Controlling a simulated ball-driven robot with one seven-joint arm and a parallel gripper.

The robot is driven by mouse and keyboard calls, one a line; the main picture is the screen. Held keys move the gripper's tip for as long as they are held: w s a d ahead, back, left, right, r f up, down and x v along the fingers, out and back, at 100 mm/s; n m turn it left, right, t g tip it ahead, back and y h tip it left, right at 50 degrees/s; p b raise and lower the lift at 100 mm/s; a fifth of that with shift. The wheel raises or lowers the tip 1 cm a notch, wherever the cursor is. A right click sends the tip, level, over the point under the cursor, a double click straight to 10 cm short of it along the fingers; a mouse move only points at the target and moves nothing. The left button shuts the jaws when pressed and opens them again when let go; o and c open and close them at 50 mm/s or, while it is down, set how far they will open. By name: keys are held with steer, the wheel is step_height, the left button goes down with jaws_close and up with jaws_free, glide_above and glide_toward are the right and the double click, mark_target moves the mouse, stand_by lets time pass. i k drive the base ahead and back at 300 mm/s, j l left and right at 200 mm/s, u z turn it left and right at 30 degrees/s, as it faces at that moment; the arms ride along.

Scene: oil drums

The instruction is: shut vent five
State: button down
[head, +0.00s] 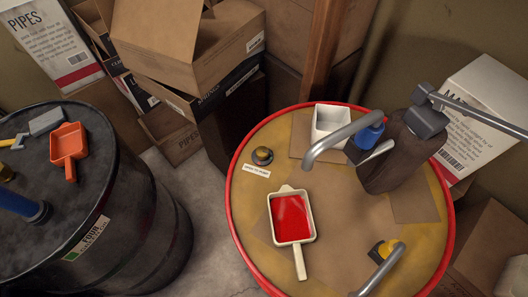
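A round dark-and-brass vent cap (263,156) sits near the left rim of the red-rimmed drum (236,190). I cannot tell whether it is open or shut. A small white label (256,171) lies just in front of it; its wording seems to be "open to pump". No number shows on this drum. A pump with a curved grey spout (340,138) and blue collar (370,131) stands right of the vent. I make out no gripper in the head view.
A cream scoop tray with red inside (291,218) lies in front of the vent. A white box (331,121) stands behind. A black drum (120,225), its label seemingly "FOUR", is at left, carrying an orange scoop (69,146). Cardboard boxes (190,50) fill the back.

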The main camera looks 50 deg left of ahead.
mark_target(262, 152)
steer(key=k+l+u, duration=0.1)
steer(key=u, duration=1.05)
